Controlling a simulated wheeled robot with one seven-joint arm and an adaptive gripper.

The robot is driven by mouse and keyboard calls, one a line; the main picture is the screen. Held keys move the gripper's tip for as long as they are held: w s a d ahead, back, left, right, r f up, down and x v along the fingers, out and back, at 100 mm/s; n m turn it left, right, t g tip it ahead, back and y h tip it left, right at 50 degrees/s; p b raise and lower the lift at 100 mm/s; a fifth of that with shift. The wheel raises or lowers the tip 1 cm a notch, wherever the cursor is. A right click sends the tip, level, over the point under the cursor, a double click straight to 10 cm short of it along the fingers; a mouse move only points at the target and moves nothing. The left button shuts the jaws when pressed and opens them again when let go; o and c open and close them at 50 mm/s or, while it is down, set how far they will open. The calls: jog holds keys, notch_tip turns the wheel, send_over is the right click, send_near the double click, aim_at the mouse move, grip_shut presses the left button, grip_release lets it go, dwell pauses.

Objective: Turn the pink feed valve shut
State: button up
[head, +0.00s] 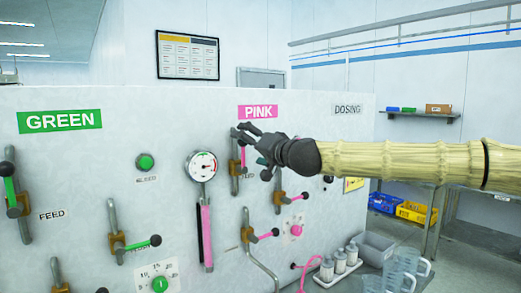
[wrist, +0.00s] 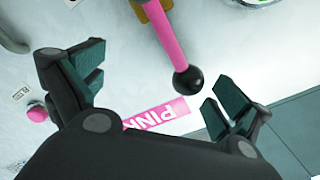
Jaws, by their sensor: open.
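The pink feed valve's lever (head: 243,158) stands upright below the PINK label (head: 258,111), along its vertical pipe on the panel. In the wrist view the pink lever (wrist: 164,32) ends in a black ball knob (wrist: 187,80), which lies between the two spread jaws. My gripper (head: 252,146) is open at the valve and partly hides the lever in the head view. In the wrist view my gripper (wrist: 155,85) has its teal pads apart, with no clear contact on the knob.
Other pink levers (head: 264,237) (head: 289,199) sit below and to the right, near a pink button (head: 296,230). A gauge (head: 202,166) is to the left. Green levers (head: 142,243) are farther left. Bottles (head: 340,260) and jugs (head: 400,275) stand at lower right.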

jog(key=shift+w+d+f, duration=0.1)
jog(key=shift+w+d, duration=0.15)
jog(key=shift+d, duration=0.05)
